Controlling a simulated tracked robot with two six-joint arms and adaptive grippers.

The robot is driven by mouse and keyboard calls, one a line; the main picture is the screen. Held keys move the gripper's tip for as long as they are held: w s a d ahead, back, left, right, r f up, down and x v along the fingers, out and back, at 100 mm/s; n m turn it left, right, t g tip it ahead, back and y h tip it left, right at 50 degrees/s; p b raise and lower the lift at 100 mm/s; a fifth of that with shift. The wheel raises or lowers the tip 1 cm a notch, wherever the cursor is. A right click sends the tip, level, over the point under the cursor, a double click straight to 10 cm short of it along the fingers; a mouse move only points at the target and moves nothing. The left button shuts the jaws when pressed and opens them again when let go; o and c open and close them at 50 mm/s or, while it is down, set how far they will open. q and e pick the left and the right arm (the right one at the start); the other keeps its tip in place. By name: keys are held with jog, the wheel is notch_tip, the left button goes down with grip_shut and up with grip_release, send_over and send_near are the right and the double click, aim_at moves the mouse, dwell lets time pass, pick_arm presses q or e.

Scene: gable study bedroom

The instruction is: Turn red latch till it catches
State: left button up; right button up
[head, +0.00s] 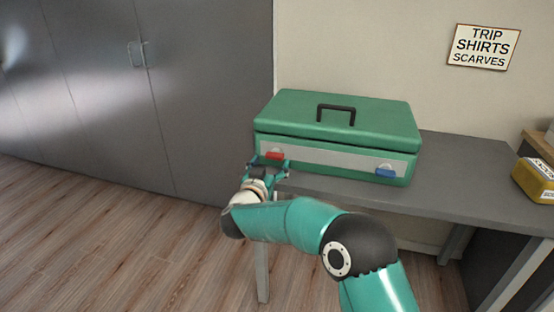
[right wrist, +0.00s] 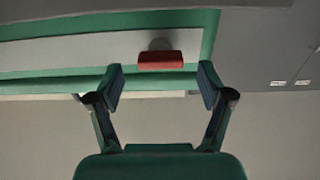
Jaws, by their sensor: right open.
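A green case (head: 340,122) with a dark handle stands closed on a grey desk. A grey strip runs along its front. The red latch (head: 273,156) sits at the left of that strip and lies level. A blue latch (head: 386,171) is at the right of the strip. My right gripper (head: 270,165) is at the case's front left, right by the red latch. In the right wrist view, the red latch (right wrist: 160,60) shows ahead, between and just beyond the open fingertips, with nothing held. Whether a finger touches it I cannot tell. My left gripper is not in view.
The grey desk (head: 465,180) has clear room right of the case. A yellow box (head: 535,180) is at the right edge. Dark grey cupboards (head: 160,90) stand at the left. A sign (head: 483,47) hangs on the wall.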

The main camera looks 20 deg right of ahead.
aim_at(274, 158)
jog(key=shift+x, duration=2)
jog(key=shift+c, duration=0.2)
jog(key=c, duration=1.1)
jog(key=shift+d, duration=0.2)
jog(key=shift+a, duration=0.1)
